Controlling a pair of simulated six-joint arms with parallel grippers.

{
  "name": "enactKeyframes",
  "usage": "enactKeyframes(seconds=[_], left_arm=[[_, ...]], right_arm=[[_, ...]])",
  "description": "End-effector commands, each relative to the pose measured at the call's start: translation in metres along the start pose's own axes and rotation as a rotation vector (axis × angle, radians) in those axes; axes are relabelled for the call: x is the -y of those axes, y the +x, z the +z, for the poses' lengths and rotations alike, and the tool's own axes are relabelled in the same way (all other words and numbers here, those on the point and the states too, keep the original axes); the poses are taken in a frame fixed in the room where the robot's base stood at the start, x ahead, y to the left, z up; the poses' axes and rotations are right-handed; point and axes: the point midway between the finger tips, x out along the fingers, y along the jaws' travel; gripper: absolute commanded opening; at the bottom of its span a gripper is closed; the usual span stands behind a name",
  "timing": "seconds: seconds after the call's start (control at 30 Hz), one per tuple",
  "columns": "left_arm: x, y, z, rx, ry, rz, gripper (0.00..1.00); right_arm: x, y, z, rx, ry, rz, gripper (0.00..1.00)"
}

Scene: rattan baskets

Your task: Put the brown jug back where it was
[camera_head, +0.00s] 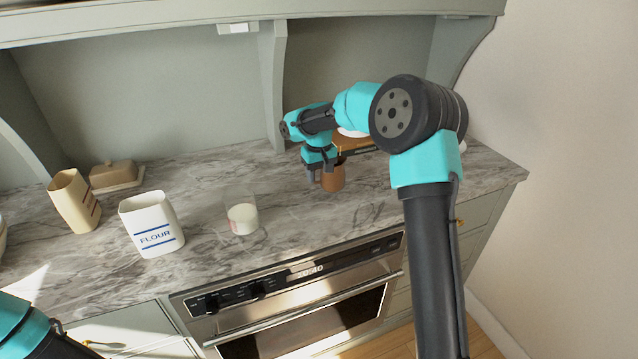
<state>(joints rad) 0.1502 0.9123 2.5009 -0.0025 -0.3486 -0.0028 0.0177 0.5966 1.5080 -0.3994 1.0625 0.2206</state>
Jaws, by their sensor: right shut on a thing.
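The brown jug (333,179) shows as a small brown body below my right wrist, at the right part of the marble counter. My right gripper (316,176) is shut on it, at its left side. The gripper and wrist hide the jug's upper part, and I cannot tell whether its base touches the counter. Of my left arm only a piece shows in the lower left corner; its gripper is out of the picture.
A clear container with white contents (243,218), a white flour canister (152,224), a tan canister (74,200) and a butter dish (116,176) stand left on the counter (205,185). A wooden item (352,143) is partly hidden behind my right wrist. An oven (300,300) is below.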

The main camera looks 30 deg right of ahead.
Motion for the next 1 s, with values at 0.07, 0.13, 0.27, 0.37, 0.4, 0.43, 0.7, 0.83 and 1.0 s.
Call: enactKeyframes(seconds=[0.07,0.13,0.27,0.37,0.4,0.43,0.7,0.83,1.0], left_arm=[[0.0,0.0,0.0,0.0,0.0,0.0,0.95],[0.0,0.0,0.0,0.0,0.0,0.0,0.95],[0.0,0.0,0.0,0.0,0.0,0.0,0.95],[0.0,0.0,0.0,0.0,0.0,0.0,0.95],[0.0,0.0,0.0,0.0,0.0,0.0,0.95],[0.0,0.0,0.0,0.0,0.0,0.0,0.95],[0.0,0.0,0.0,0.0,0.0,0.0,0.95],[0.0,0.0,0.0,0.0,0.0,0.0,0.95],[0.0,0.0,0.0,0.0,0.0,0.0,0.95]], right_arm=[[-0.001,0.0,-0.002,-0.001,0.0,0.0,0.11],[-0.001,-0.001,-0.002,0.0,-0.001,0.0,0.11],[-0.001,-0.001,-0.001,-0.001,0.0,0.0,0.11],[-0.001,0.002,-0.001,0.0,0.0,0.001,0.11],[-0.001,0.005,-0.001,0.001,0.0,0.001,0.11],[-0.001,0.008,-0.001,0.001,0.0,0.001,0.11],[-0.001,0.035,-0.001,0.0,0.0,0.001,0.11],[-0.001,0.035,-0.001,-0.001,0.0,0.001,0.11],[-0.001,0.035,-0.001,0.0,0.0,0.001,0.11]])
